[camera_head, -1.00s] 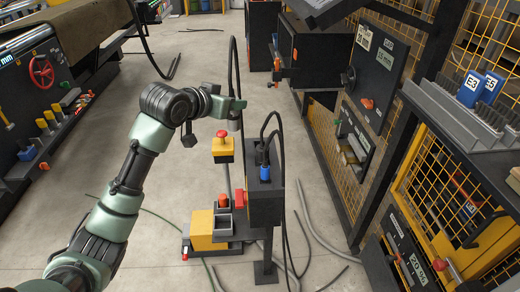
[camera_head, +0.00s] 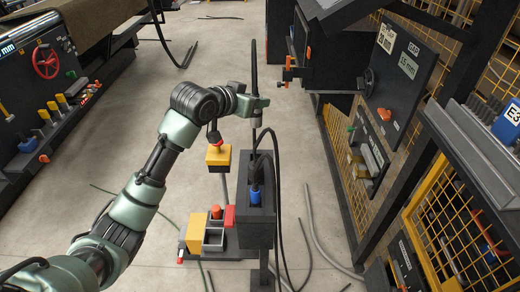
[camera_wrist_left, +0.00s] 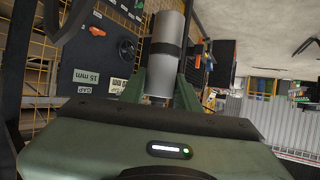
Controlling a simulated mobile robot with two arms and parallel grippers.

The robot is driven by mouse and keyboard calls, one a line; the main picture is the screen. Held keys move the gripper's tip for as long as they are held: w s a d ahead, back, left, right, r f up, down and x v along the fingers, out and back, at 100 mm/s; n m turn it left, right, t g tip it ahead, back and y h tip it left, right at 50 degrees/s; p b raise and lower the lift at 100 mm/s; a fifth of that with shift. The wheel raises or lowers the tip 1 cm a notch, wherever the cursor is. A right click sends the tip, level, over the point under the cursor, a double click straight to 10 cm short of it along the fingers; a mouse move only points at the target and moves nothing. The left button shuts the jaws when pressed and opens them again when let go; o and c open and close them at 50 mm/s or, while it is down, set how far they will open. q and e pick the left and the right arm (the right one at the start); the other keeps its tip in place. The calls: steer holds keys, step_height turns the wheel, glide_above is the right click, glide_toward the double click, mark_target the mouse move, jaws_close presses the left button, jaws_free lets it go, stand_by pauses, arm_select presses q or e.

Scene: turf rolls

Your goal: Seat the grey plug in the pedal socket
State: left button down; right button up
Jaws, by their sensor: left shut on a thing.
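My left gripper (camera_head: 257,103) is shut on the grey plug. In the left wrist view the plug (camera_wrist_left: 166,50) is a light grey cylinder with a dark band, between the two green fingers. In the head view only a little of the plug shows below the fingers, and a dark cable rises above them. A dark box on a post (camera_head: 258,226) stands below the gripper in the picture. A blue connector (camera_head: 254,196) and a dark connector with black cables are at its top. I cannot make out the pedal socket for certain. My right gripper is not in view.
A yellow box with a red button (camera_head: 218,156) is left of the post. A low unit with a yellow block (camera_head: 197,232) and grey bins sits on the floor beside the post. Loose cables and hoses (camera_head: 320,235) lie to the right. A yellow mesh rack (camera_head: 445,205) stands farther right.

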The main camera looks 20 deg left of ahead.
arm_select(q)
step_height(320, 180, down, 16)
steer(key=shift+f+p, duration=0.25)
steer(key=shift+p, duration=0.05)
steer(key=shift+f, duration=0.1)
steer(key=shift+f, duration=0.15)
steer(key=c, duration=1)
jaws_free()
steer(key=shift+s, duration=0.1)
